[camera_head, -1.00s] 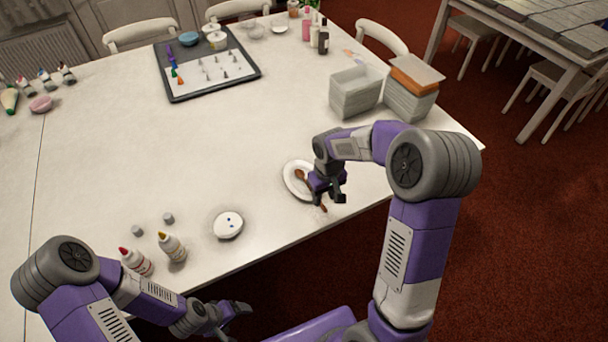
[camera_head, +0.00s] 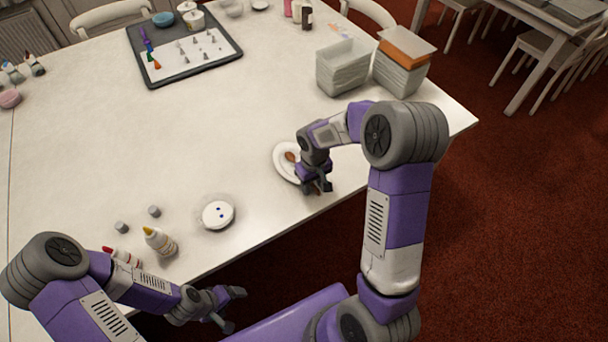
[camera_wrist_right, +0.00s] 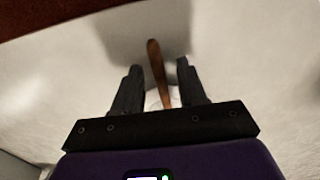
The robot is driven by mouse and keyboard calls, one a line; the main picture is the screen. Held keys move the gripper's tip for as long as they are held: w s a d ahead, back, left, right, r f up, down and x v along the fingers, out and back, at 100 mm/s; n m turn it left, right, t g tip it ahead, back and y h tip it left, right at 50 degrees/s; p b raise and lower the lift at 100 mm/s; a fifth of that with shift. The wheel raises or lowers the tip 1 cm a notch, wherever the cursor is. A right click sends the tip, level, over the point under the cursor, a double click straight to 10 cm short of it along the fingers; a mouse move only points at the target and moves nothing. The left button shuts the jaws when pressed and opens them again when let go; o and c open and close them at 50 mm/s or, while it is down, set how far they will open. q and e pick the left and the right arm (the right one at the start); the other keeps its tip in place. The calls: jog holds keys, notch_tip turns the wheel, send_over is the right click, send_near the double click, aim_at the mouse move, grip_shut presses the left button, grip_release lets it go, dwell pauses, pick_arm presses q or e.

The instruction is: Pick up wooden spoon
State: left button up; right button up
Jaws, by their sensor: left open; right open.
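The wooden spoon (camera_head: 290,156) lies on a white oval plate (camera_head: 281,168) near the table's front edge in the head view. My right gripper (camera_head: 322,186) is over the plate's near right side and hides much of the spoon. In the right wrist view the brown spoon handle (camera_wrist_right: 157,72) runs between the two dark fingers of my right gripper (camera_wrist_right: 160,82). The fingers are apart, with space on both sides of the handle. My left gripper (camera_head: 232,308) is open and empty, off the table's front edge at the lower left.
Two small bottles (camera_head: 160,241) and a round white piece with blue dots (camera_head: 217,214) stand left of the plate. White containers (camera_head: 343,68) are at the back right. A dark tray (camera_head: 183,44) with nozzles lies at the back. The table middle is clear.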

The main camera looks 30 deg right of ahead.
grip_shut()
notch_tip(320, 180, up, 10)
jog(key=p, duration=0.3)
dwell(0.5)
